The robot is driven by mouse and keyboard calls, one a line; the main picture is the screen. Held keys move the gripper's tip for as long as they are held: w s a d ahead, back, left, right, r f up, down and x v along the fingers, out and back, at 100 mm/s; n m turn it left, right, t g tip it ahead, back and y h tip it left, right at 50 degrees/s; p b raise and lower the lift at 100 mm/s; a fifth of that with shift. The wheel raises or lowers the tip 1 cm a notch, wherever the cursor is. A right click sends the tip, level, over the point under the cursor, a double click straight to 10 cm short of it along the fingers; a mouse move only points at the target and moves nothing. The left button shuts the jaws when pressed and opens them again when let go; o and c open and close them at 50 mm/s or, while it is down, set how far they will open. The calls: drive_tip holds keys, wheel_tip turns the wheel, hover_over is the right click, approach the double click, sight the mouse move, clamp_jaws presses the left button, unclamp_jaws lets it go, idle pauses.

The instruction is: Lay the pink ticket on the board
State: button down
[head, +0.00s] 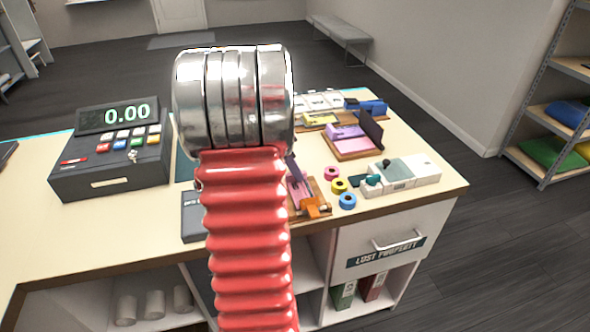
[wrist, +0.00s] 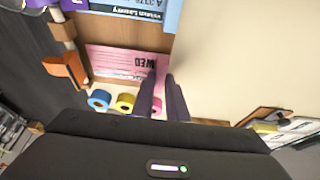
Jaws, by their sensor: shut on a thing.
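The pink ticket (wrist: 112,60), printed with "WED", is held at its right end by my gripper (wrist: 160,92) in the wrist view. The two purple fingers are shut on it. The ticket overlaps the brown wooden board (wrist: 120,30); I cannot tell whether it touches the board. In the head view my arm partly hides the ticket (head: 298,189) and the board (head: 325,207). One finger of my gripper (head: 292,168) shows above the ticket there.
An orange clip (wrist: 65,68) is at the board's edge, and a blue card (wrist: 125,8) lies beyond the ticket. Blue (head: 347,201), yellow (head: 339,186) and pink (head: 332,172) tape rolls are beside the board. A cash register (head: 110,150) stands at left.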

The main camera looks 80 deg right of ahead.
drive_tip(key=c, duration=1.2)
unclamp_jaws()
drive_tip(key=shift+r, duration=0.15)
drive_tip(key=shift+r, duration=2.35)
drive_tip(key=shift+r, duration=0.1)
drive_tip(key=shift+r, duration=2.4)
